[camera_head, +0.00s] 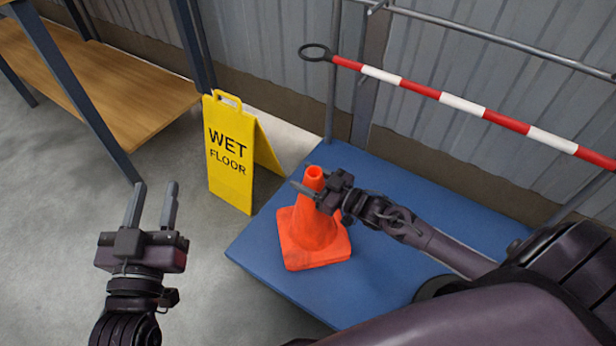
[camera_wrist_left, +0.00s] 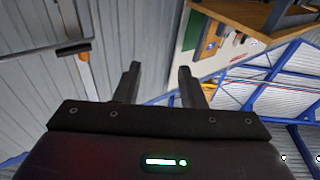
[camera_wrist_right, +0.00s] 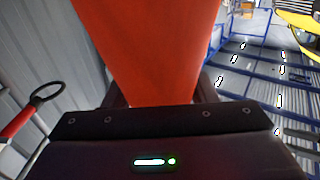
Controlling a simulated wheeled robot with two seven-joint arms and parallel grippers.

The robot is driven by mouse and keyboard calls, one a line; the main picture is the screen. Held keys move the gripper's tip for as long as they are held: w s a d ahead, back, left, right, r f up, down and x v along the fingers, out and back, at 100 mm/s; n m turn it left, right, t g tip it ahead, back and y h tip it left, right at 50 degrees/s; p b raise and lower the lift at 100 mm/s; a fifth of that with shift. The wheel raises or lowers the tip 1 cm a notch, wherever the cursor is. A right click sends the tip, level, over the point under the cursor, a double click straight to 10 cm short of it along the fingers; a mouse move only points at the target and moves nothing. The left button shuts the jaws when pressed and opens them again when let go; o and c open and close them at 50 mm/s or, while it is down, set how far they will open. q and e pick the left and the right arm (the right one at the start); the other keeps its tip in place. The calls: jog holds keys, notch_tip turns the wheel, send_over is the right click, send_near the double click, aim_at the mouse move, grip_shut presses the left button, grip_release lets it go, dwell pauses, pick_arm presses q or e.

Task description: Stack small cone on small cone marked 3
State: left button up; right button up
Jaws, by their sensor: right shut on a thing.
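An orange cone (camera_head: 312,235) with a square base stands upright on the blue platform (camera_head: 380,180), near its left edge. My right gripper (camera_head: 318,192) is shut on this orange cone near its top, reaching it from the right. The cone also fills the upper middle of the right wrist view (camera_wrist_right: 150,45), between the fingers. No number shows on the cone's visible side, and I see no separate second cone. My left gripper (camera_head: 156,192) is open and empty over the grey floor, left of the platform; its parted fingers also show in the left wrist view (camera_wrist_left: 158,80).
A yellow wet floor sign (camera_head: 229,165) stands just left of the platform. A wooden shelf (camera_head: 120,95) with dark posts is at the upper left. A red and white striped bar (camera_head: 455,102) and a grey rail (camera_head: 480,33) run along the back right, before the corrugated wall.

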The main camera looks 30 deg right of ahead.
aim_at(320, 184)
jog(key=shift+f, duration=0.2)
jog(key=o, duration=1.4)
pick_arm(q)
notch_tip(320, 184, up, 3)
jog(key=shift+s+a+f+t, duration=0.1)
jog(key=shift+a+t, duration=0.05)
jog(key=shift+t, duration=0.65)
pick_arm(e)
jog(key=shift+o, duration=0.5)
jog(key=shift+f, duration=0.1)
jog(key=v, duration=0.3)
jog(key=shift+s+d+p, duration=0.15)
jog(key=shift+s+p, duration=0.1)
jog(key=shift+p, duration=0.15)
pick_arm(q)
jog(key=s+f+g+y+p, duration=0.1)
jog(key=s+f+g+y, duration=0.1)
jog(key=f+g, duration=0.6)
jog(key=shift+s+f, duration=0.65)
jog(key=shift+f, duration=3.25)
pick_arm(e)
jog(key=shift+v, duration=2.1)
pick_arm(q)
jog(key=shift+s, duration=0.1)
pick_arm(e)
jog(key=shift+s, duration=0.1)
